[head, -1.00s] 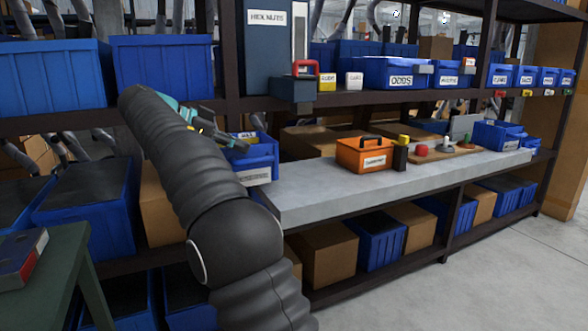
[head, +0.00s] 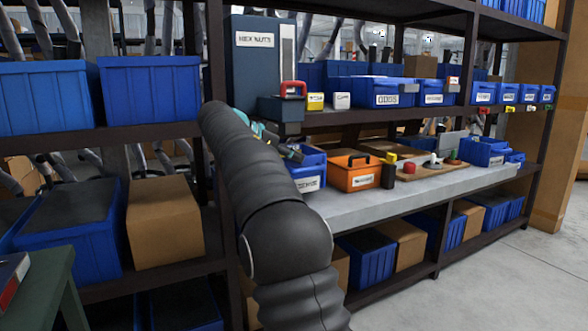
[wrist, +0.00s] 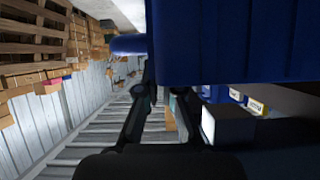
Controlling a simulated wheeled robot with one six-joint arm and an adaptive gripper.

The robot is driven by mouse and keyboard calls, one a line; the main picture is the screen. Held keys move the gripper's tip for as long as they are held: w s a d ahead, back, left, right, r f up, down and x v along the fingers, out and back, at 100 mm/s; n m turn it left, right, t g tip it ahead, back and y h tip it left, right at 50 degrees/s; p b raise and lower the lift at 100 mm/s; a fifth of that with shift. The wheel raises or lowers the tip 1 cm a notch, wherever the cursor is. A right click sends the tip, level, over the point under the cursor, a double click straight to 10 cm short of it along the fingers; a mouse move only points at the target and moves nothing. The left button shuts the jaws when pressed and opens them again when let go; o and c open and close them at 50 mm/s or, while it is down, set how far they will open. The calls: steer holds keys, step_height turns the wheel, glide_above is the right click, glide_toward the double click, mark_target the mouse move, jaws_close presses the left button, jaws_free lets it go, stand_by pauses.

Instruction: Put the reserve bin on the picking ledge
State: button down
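A blue bin with a white label (head: 309,184), its text too small to read surely, is at the left end of the grey picking ledge (head: 400,196). I take it as the reserve bin. My gripper (head: 289,152) is at its upper left rim and appears shut on it, partly hidden behind my arm. In the wrist view, the bin's blue wall (wrist: 235,40) fills the upper right, close against the gripper fingers (wrist: 152,88). I cannot tell whether the bin touches the ledge or hangs just above it.
An orange toolbox (head: 353,176) stands on the ledge close right of the bin. A black item with a yellow top (head: 389,170) and a wooden board (head: 432,181) are further right. A dark upper shelf holds a HEX NUTS cabinet (head: 262,55) and blue bins. Open floor (head: 500,260) lies at right.

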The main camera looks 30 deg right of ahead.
mark_target(294, 168)
steer(key=shift+f+b, duration=0.3)
steer(key=shift+f, duration=1.55)
steer(key=c, duration=1.3)
jaws_free()
steer(key=p+v, duration=0.1)
steer(key=v, duration=1.1)
steer(key=shift+s+d, duration=0.1)
